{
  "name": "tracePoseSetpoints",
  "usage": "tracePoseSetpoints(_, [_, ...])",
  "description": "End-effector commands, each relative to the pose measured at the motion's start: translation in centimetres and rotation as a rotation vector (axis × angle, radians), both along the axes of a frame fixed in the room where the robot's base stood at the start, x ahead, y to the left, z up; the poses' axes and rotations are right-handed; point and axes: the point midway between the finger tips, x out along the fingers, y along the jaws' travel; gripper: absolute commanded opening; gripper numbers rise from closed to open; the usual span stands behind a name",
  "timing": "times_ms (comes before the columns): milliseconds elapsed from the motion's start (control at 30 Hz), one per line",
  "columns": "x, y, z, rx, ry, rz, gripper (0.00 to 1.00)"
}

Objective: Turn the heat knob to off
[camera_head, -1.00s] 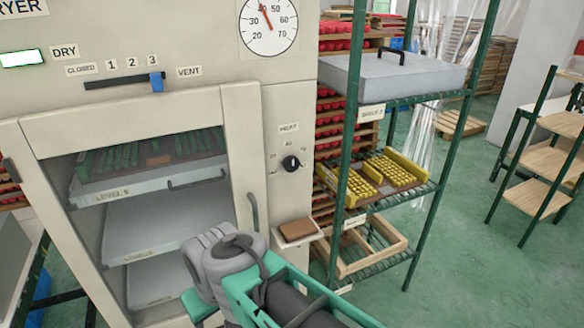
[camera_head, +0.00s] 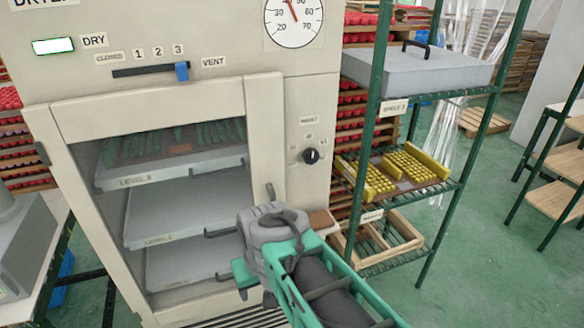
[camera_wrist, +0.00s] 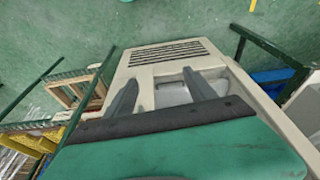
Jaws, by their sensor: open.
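The heat knob (camera_head: 311,156) is a small black dial on the dryer's cream front panel, right of the glass door, below the HEAT label (camera_head: 309,120). The small marks around it are too blurred to read. My gripper shows in the wrist view (camera_wrist: 162,85) with its two grey fingers apart and nothing between them. In the head view my grey and green wrist is below and left of the knob, apart from it, and the fingertips are hidden. The knob does not show clearly in the wrist view.
The dryer door (camera_head: 265,130) looks closed, with a handle (camera_head: 270,195) near my wrist. A green shelf rack (camera_head: 378,120) stands close on the right. Green floor (camera_head: 470,270) is open beyond.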

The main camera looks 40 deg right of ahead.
Motion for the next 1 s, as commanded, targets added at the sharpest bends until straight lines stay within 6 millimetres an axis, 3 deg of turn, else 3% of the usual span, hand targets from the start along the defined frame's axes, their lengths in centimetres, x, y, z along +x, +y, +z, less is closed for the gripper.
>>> tracePoseSetpoints(33, [-1.5, -3.0, -0.9, 0.015, 0.054, -0.118, 0.64])
tracePoseSetpoints(100, [-4.2, -6.5, -3.0, 0.051, 0.137, -0.275, 0.64])
tracePoseSetpoints(200, [-8.2, -10.0, -5.6, 0.124, 0.24, -0.471, 0.64])
tracePoseSetpoints(333, [-11.5, -11.5, -8.4, 0.259, 0.304, -0.608, 0.64])
tracePoseSetpoints(467, [-11.6, -12.5, -10.7, 0.381, 0.25, -0.678, 0.64])
tracePoseSetpoints(567, [-9.7, -13.7, -12.2, 0.478, 0.125, -0.774, 0.64])
tracePoseSetpoints(667, [-5.9, -15.4, -12.6, 0.584, -0.056, -0.911, 0.64])
tracePoseSetpoints(767, [-0.9, -16.8, -11.4, 0.712, -0.246, -1.046, 0.64])
tracePoseSetpoints(867, [3.9, -18.2, -8.3, 0.872, -0.434, -1.176, 0.64])
tracePoseSetpoints(1000, [9.2, -21.2, -0.8, 1.19, -0.699, -1.367, 0.64])
